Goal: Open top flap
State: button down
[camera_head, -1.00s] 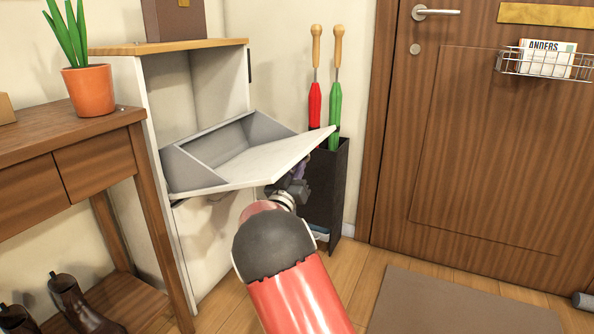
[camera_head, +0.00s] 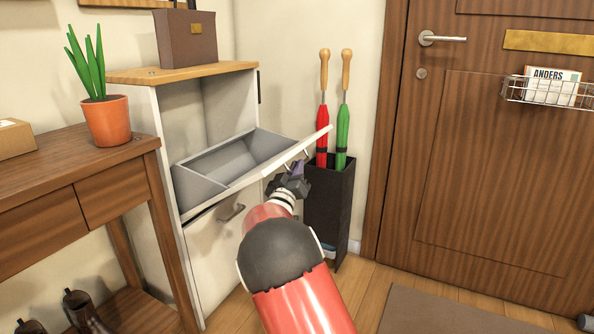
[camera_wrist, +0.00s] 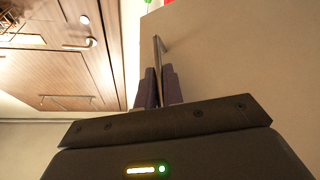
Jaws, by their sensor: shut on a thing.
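The white top flap (camera_head: 272,171) of the narrow shoe cabinet is tipped outward, showing a grey inner bin (camera_head: 232,160). My gripper (camera_head: 298,170) is at the flap's outer face, near its right end. In the wrist view, my gripper's dark fingers (camera_wrist: 157,86) are shut on a thin metal bar handle (camera_wrist: 158,52), which stands out from the pale flap face (camera_wrist: 235,60). The flap edge and my wrist partly hide the handle in the head view.
A lower flap with its own handle (camera_head: 232,213) is below, closed. A black umbrella stand (camera_head: 329,205) with red and green umbrellas is close to the right of my gripper. A wooden console table (camera_head: 75,165) is at left. The door (camera_head: 480,150) is at right.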

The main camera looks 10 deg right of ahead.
jog(key=c, duration=1.5)
grip_release()
jog(key=shift+v, duration=3.9)
jog(key=shift+a+b+v, duration=0.15)
jog(key=shift+b+v, duration=0.65)
jog(key=shift+v, duration=1.45)
jog(key=shift+a+b+v, duration=0.1)
jog(key=shift+b+v, duration=0.7)
jog(key=shift+v, duration=1.45)
jog(key=shift+w, duration=0.1)
